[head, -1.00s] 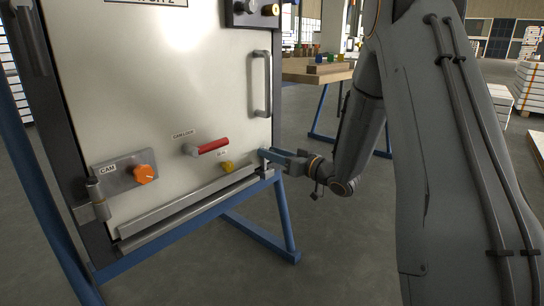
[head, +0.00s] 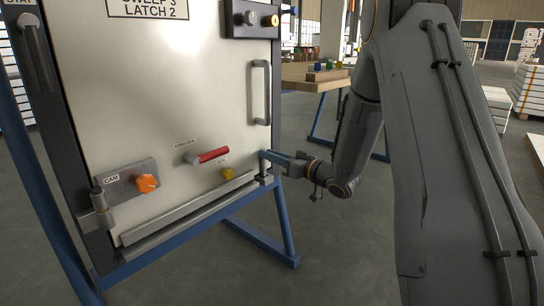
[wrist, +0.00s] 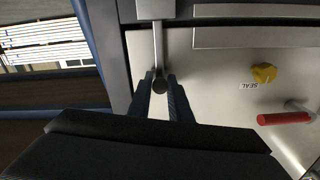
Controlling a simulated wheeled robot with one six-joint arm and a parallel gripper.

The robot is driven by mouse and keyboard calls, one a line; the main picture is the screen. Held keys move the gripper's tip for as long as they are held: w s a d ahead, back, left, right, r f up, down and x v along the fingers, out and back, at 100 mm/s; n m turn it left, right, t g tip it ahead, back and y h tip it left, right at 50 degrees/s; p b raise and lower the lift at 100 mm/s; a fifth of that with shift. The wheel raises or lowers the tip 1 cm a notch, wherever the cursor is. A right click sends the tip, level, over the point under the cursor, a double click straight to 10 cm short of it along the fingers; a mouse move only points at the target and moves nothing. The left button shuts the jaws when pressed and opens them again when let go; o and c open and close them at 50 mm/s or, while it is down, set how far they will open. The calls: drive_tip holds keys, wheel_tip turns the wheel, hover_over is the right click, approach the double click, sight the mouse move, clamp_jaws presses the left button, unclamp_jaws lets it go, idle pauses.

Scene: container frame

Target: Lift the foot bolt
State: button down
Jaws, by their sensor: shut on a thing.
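The foot bolt (wrist: 158,48) is a grey metal rod with a dark rounded end, at the lower right corner of the pale door (head: 160,110). In the wrist view it runs from a metal block (wrist: 156,9) to between my fingers. My gripper (wrist: 161,88) is shut on the bolt's end, one dark finger on each side. In the head view my gripper (head: 265,157) is at the door's lower right edge, just above the corner bracket. It hides most of the bolt there.
Near the gripper are the yellow SEAL knob (head: 227,174), red lever (head: 213,155) and orange CAM knob (head: 148,184). A vertical handle (head: 267,92) is above. A metal ledge (head: 188,208) runs along the door's bottom, over the blue frame (head: 255,232).

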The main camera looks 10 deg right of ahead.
drive_tip(key=shift+r+p, duration=0.5)
drive_tip(key=shift+r, duration=0.3)
drive_tip(key=shift+w, duration=0.1)
drive_tip(key=c, duration=1.7)
unclamp_jaws()
drive_tip(key=shift+r, duration=0.1)
drive_tip(key=shift+o, duration=0.4)
drive_tip(key=p+v, duration=0.2)
drive_tip(key=v, duration=0.6)
drive_tip(key=shift+p, duration=0.3)
drive_tip(key=shift+a, duration=0.1)
